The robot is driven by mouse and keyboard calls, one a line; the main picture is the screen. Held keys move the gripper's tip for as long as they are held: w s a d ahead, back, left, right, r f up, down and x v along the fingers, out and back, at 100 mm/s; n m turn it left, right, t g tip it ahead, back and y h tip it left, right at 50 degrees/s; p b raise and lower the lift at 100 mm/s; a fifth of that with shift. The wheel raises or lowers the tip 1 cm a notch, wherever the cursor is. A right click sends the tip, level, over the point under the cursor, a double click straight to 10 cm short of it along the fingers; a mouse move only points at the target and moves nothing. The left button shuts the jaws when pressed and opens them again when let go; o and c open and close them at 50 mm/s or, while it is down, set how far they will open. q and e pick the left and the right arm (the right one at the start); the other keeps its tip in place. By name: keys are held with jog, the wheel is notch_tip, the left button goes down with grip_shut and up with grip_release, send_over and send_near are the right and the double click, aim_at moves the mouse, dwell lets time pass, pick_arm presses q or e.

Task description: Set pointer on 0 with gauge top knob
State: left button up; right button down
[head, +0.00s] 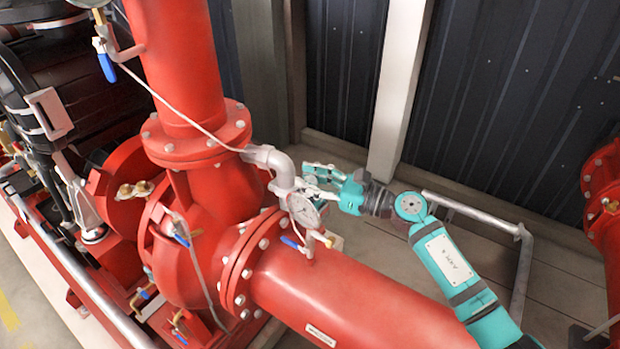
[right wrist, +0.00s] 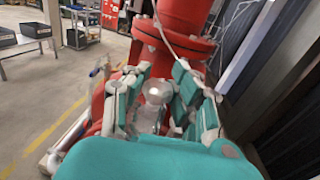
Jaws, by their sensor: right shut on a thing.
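The pressure gauge (head: 304,212) has a round white dial and sits above the red pipe flange, facing the head camera. Its pointer is too small to read. My right gripper (head: 312,178) reaches in from the right at the top of the gauge, its fingers just above the dial. In the right wrist view, the gripper (right wrist: 156,96) has its teal-padded fingers on both sides of a pale round part (right wrist: 157,90), which appears to be the gauge top knob. The gripper is shut on it. In the head view the fingers largely hide the knob. My left gripper is not in view.
A grey pipe elbow (head: 278,165) stands close to the left of the gripper. The large red pipe (head: 350,300) runs below the gauge, with a blue-handled valve (head: 289,242) beside it.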

jog(key=shift+m+t+p, duration=0.3)
jog(key=shift+t, duration=0.2)
jog(key=shift+a+f+h, duration=0.1)
jog(key=shift+h, duration=0.3)
jog(key=shift+w, duration=0.1)
jog(key=c, duration=1.5)
grip_release()
jog(key=o, duration=0.5)
jog(key=shift+s+d, duration=0.2)
jog(key=shift+d, duration=0.1)
jog(key=shift+w+a, duration=0.1)
jog(key=shift+a, duration=0.05)
jog(key=v, duration=1.2)
